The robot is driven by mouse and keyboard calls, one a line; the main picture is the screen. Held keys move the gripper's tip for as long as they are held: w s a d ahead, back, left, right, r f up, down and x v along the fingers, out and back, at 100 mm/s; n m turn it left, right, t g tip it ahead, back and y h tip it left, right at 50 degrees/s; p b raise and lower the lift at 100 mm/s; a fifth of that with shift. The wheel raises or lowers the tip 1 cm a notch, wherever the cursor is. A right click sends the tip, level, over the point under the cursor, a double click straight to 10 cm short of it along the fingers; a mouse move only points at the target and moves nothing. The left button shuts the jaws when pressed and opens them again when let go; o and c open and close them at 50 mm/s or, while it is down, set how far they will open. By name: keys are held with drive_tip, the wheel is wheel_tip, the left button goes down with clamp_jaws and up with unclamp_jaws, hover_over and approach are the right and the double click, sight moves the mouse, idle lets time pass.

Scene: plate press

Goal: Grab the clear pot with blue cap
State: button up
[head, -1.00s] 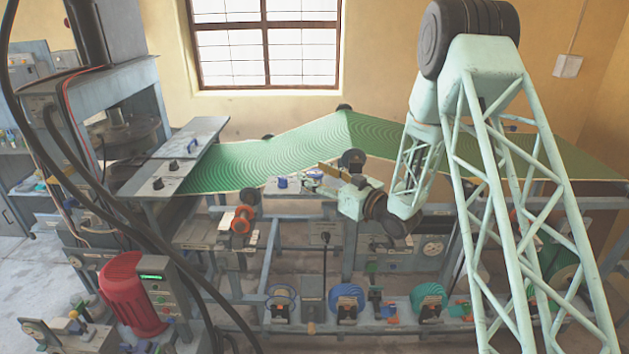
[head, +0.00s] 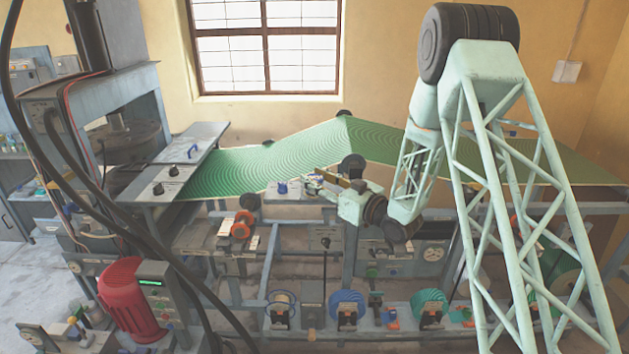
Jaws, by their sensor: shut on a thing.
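My gripper (head: 314,183) reaches in from the right over the middle of the machine frame, just below the green patterned sheet. It is shut on a small pale thing with greenish and bluish parts at its fingertips. The thing is too small to make out, so I cannot tell whether it is the clear pot with blue cap. A small blue-topped item (head: 282,187) sits on a pale ledge just left of the fingertips. Its clear body cannot be made out, and a narrow gap appears between it and the gripper.
The sloping green sheet (head: 262,165) runs close behind and above my gripper. A dark roller (head: 352,166) stands beside it. Reels, including a blue one (head: 347,304), line the lower shelf. A red motor (head: 131,298) and hanging black cables are at left.

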sight(315, 178)
drive_tip(key=shift+r, duration=1.5)
drive_tip(key=shift+s+d+r, duration=0.1)
drive_tip(key=shift+s+r, duration=0.05)
drive_tip(key=s+d, duration=0.2)
drive_tip(key=s, duration=0.5)
drive_tip(key=s+d+r, duration=0.1)
drive_tip(key=s+d, duration=0.2)
drive_tip(key=s, duration=0.4)
drive_tip(key=shift+s+r+b, duration=0.2)
drive_tip(key=shift+s+b, duration=0.2)
drive_tip(key=shift+d, duration=0.1)
drive_tip(key=shift+d, duration=0.15)
